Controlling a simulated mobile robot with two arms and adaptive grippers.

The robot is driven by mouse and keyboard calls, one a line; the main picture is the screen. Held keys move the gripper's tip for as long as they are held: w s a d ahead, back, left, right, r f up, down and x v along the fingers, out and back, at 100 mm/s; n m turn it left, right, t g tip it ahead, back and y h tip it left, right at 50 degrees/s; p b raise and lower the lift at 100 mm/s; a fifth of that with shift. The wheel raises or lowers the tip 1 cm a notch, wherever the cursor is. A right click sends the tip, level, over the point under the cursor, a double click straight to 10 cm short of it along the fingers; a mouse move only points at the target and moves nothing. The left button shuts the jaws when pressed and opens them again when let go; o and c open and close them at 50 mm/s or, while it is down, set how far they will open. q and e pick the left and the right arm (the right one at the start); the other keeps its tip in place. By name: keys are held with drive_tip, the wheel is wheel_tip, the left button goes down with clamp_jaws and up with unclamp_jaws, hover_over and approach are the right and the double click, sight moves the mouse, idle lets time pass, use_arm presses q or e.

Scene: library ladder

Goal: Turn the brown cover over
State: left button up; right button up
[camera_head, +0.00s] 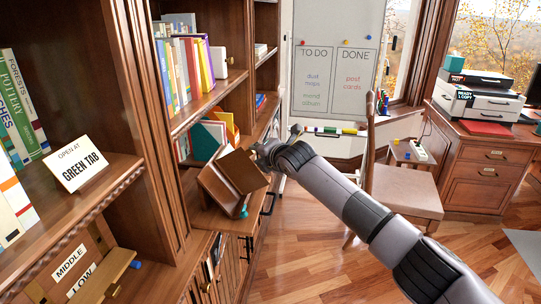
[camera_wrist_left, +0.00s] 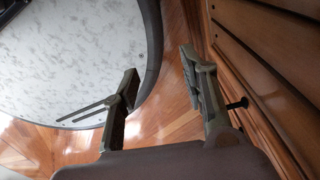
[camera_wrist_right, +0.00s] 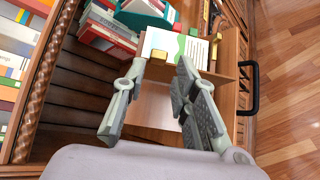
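A brown piece made of angled panels, which looks like the brown cover (camera_head: 242,171), stands on the ledge of the shelf unit in the head view. My right gripper (camera_head: 262,149) is at its upper right edge; I cannot tell there whether they touch. In the right wrist view my right gripper (camera_wrist_right: 152,105) is open, with a brown panel showing behind its fingers. A white page with green art and text (camera_wrist_right: 196,48) lies beyond the fingertips. My left gripper (camera_wrist_left: 163,95) is open and empty in the left wrist view; it does not show in the head view.
Bookshelves (camera_head: 155,150) fill the left side. A card (camera_head: 80,163) reads "OPEN AT GREEN TAB". A chair (camera_head: 405,188) and a desk (camera_head: 490,165) stand at the right. Open wooden floor lies between.

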drive_tip(key=v, duration=0.8)
drive_tip(key=shift+w, duration=0.1)
